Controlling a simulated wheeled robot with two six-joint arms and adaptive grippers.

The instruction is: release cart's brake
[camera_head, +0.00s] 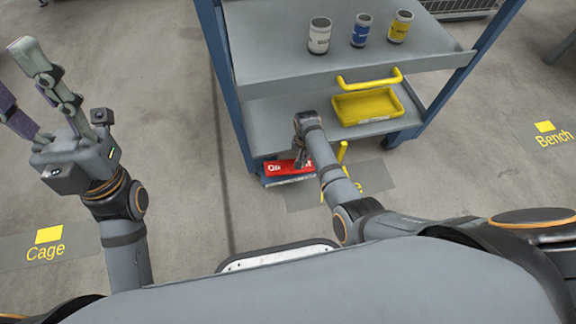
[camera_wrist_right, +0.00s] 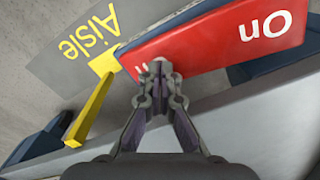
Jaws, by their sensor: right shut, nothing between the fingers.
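The cart (camera_head: 275,125) stands ahead of me with blue posts and grey shelves. A red plate (camera_head: 278,167) with white lettering sits low at its near left corner; it is the likely brake pedal. In the right wrist view the red plate (camera_wrist_right: 200,48) reads "On" at one end, and my fingers cover lettering at the other. My right gripper (camera_wrist_right: 162,72) is shut and empty, its tips over or against the plate's edge; contact is unclear. It also shows in the head view (camera_head: 303,165). My left gripper (camera_head: 22,85) is open and empty, raised at the left, away from the cart.
A yellow bar (camera_wrist_right: 92,108) stands beside the red plate. The cart carries several cans on top, a yellow handle (camera_head: 370,80) and a yellow tray (camera_head: 368,106) on the lower shelf. Floor marks read Cage (camera_head: 46,250) and Bench (camera_head: 552,139). Floor at left is clear.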

